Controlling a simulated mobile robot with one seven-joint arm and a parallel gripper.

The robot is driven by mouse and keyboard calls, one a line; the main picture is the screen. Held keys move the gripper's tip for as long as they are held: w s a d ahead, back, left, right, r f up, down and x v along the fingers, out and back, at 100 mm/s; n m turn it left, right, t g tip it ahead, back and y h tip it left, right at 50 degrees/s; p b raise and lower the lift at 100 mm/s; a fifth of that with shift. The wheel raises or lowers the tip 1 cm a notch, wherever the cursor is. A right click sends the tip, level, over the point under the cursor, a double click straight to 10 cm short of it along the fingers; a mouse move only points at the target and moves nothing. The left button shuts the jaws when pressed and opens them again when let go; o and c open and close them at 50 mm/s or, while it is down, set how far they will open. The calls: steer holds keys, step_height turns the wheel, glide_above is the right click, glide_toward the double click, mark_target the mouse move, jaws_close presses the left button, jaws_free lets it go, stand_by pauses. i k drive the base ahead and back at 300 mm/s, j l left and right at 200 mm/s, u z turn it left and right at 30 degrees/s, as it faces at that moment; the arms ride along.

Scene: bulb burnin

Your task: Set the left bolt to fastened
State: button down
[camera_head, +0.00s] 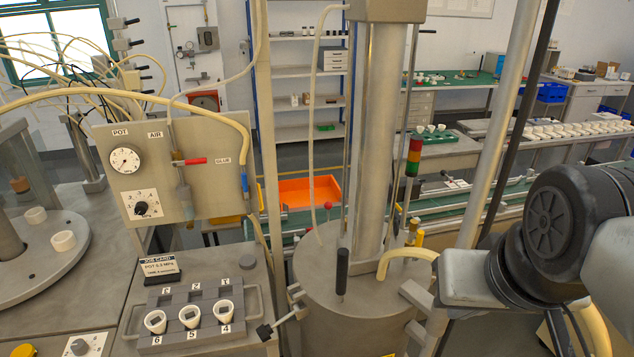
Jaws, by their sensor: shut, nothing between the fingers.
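The pressure pot (345,315) stands in the lower middle under a thick metal column. Its round lid (330,262) sits on top, with an upright black handle (342,270). What looks like the left bolt (287,321) is at the pot's left side. Its rod slants outward and down from a lug (297,293) to a black knob (265,332), which is clear of the lid. A grey bracket (415,295) shows at the pot's right side. My arm enters from the right, and its grey and black links end beside the pot. My gripper's fingers do not show.
A gauge panel (180,170) with hoses stands at the left. Below it, a rack (190,305) of white cups sits close to the bolt's knob. A yellow hose (405,254) runs from the lid toward my arm. A red-topped rod (328,207) rises behind the lid.

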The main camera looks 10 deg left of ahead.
mark_target(264, 332)
steer(key=k+j+u, duration=0.1)
steer(key=j, duration=0.65)
steer(key=k+j+u, duration=0.1)
steer(key=j, duration=0.65)
steer(key=k+z, duration=0.1)
steer(key=z, duration=0.55)
